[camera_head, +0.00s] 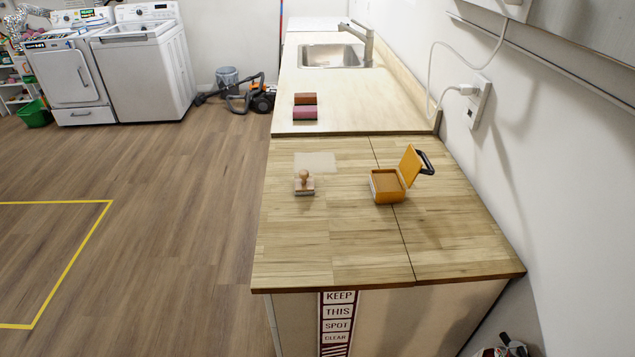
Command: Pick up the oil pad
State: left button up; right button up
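An orange box (387,197) stands on the near wooden counter, right of the middle, with its lid (411,165) tilted open and a black handle (426,163) on the lid. A flat brown pad-like surface (386,181) fills the box; it may be the oil pad, but no label shows this. A stamp with a round wooden knob (304,178) stands on the counter to the left of the box. Neither of my grippers is in view.
A brown block (305,98) and a dark red block (305,113) lie on the far counter, before the sink (332,56). A pale sheet (315,162) lies behind the stamp. A wall with a plugged cord (462,89) borders the right. The near counter front is clear.

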aim_at(304, 185)
jog(key=i+j+z, duration=0.1)
jog(key=j+z, duration=0.25)
jog(key=j, duration=0.15)
jog(key=i+j+z, duration=0.1)
jog(key=j+z, duration=0.25)
jog(key=j, duration=0.15)
jog(key=j+z, duration=0.35)
jog(key=j, duration=0.15)
